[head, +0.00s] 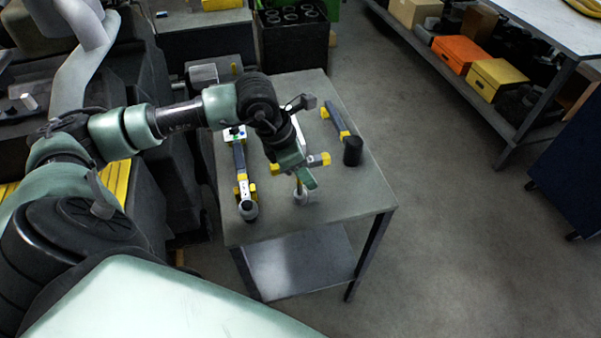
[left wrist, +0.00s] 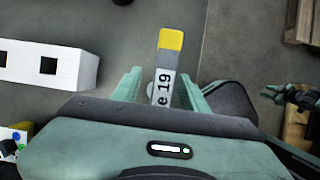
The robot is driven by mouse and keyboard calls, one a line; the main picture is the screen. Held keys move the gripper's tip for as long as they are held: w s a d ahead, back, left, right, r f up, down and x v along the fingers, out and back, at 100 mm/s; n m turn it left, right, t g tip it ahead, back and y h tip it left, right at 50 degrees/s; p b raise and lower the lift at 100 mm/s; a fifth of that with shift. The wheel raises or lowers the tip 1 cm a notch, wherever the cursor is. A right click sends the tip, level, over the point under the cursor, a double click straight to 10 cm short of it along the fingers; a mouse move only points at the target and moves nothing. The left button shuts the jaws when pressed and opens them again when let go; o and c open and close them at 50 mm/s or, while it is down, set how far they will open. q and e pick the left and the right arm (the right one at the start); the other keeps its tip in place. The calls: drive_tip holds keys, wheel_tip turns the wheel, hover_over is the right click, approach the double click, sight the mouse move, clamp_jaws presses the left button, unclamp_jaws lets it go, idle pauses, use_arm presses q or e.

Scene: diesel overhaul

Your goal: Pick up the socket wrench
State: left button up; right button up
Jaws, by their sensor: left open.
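My left gripper (head: 304,180) is open over the middle of the small grey table. In the left wrist view its two green fingers (left wrist: 164,88) stand on either side of a bar tool (left wrist: 171,42) with a yellow end and a white label ending in "e 19". The bar's yellow end also shows beside the gripper in the head view (head: 325,159); the gripper hides much of the rest. Whether the fingers touch the bar cannot be told. I cannot make out for certain that this bar is the socket wrench. My right gripper is not in view.
On the table (head: 345,195), a long tool with yellow parts (head: 240,165) lies to the left. Another yellow-ended bar (head: 336,120) lies to the right near a black cylinder (head: 353,151). A white block with square holes (left wrist: 50,64) is left of the fingers. Floor right of the table is clear.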

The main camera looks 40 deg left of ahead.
use_arm(q)
clamp_jaws()
drive_tip(key=shift+r, duration=0.1)
idle(1.2)
